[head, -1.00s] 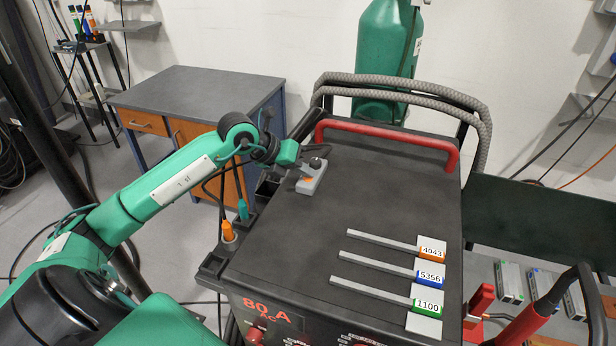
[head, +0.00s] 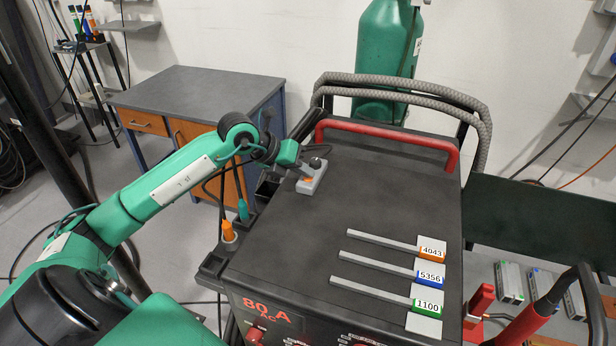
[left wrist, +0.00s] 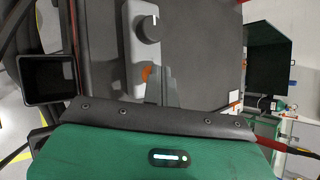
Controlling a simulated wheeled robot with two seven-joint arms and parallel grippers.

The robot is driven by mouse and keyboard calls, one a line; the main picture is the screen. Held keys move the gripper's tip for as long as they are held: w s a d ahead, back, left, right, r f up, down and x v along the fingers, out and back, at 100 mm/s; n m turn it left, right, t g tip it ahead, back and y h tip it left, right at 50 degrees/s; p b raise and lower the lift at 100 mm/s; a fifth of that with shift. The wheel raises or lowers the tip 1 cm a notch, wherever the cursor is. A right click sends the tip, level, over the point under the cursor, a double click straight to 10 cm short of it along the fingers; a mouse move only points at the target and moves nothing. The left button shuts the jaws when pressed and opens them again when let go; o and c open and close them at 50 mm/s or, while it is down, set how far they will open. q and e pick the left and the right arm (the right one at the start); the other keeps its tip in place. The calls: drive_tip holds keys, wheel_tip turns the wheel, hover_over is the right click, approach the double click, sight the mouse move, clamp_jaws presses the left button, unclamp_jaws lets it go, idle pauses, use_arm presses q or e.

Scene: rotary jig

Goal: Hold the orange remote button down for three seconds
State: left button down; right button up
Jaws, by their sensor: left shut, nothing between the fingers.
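The remote (head: 318,179) is a small grey box lying on the black top of the welding machine, near its left edge. It has a black knob at its far end and an orange button (head: 307,180) near its near end. The remote also shows in the left wrist view (left wrist: 130,48), with its orange button (left wrist: 146,73) partly covered. My left gripper (head: 318,153) is shut and empty, close beside and over the remote. I cannot tell whether its fingertips touch the button. My right gripper is not in view.
Several filler rods with tags 4043, 5356 and 1100 lie on the machine top (head: 290,245) to the right. A red handle (head: 388,133) and a grey hose (head: 405,83) run along the back. A workbench (head: 195,90) stands behind left. The middle of the top is clear.

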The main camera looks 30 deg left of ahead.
sight(304, 179)
use_arm(q)
drive_tip(key=shift+r, duration=0.1)
idle(0.4)
drive_tip(key=shift+r+p, duration=0.35)
drive_tip(key=shift+r, duration=0.35)
drive_tip(key=shift+r, duration=0.1)
drive_tip(key=shift+r+p, duration=1.35)
drive_tip(key=shift+r, duration=1.1)
